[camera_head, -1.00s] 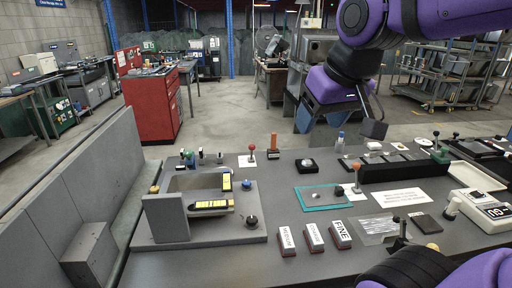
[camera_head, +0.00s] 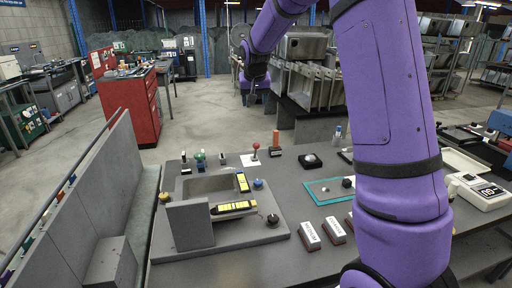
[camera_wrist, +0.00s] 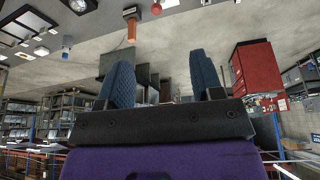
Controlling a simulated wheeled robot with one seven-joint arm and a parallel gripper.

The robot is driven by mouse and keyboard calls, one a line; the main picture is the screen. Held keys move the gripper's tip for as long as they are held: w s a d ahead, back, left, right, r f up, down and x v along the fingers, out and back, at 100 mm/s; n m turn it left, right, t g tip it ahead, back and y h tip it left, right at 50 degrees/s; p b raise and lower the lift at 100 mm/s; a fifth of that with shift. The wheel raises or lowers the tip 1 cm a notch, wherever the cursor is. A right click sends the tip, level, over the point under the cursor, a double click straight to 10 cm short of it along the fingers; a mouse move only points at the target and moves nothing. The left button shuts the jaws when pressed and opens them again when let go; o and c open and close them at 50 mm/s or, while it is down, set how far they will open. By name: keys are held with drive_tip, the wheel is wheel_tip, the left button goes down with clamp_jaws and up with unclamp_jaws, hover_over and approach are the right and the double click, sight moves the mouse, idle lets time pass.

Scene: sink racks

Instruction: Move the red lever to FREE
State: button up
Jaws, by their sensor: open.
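The red lever (camera_head: 255,147) has a red ball knob on a thin stem and stands on a white sheet at the table's back edge. Its label is too small to read. The red knob also shows at the top edge of the wrist view (camera_wrist: 156,9). My gripper (camera_wrist: 162,78) is open and empty, with its two dark blue ribbed fingers apart. My gripper is apart from the lever.
An upright orange handle (camera_head: 276,138) stands close to the right of the lever. A grey basin fixture (camera_head: 188,224) with yellow pieces is in front. A teal-edged plate (camera_head: 312,193) and labelled blocks (camera_head: 309,236) lie to the right. My arm hides part of the table's right side.

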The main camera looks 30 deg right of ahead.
drive_tip(key=w+d+f, duration=0.4)
drive_tip(key=w+f, duration=0.4)
drive_tip(key=f, duration=0.1)
drive_tip(key=m+h, duration=0.1)
approach(256, 145)
drive_tip(key=w, duration=0.1)
drive_tip(key=shift+g, duration=0.3)
drive_tip(key=x, duration=1.1)
drive_tip(key=shift+w+d, duration=0.1)
drive_tip(key=shift+d, duration=0.1)
drive_tip(key=shift+r, duration=0.1)
clamp_jaws()
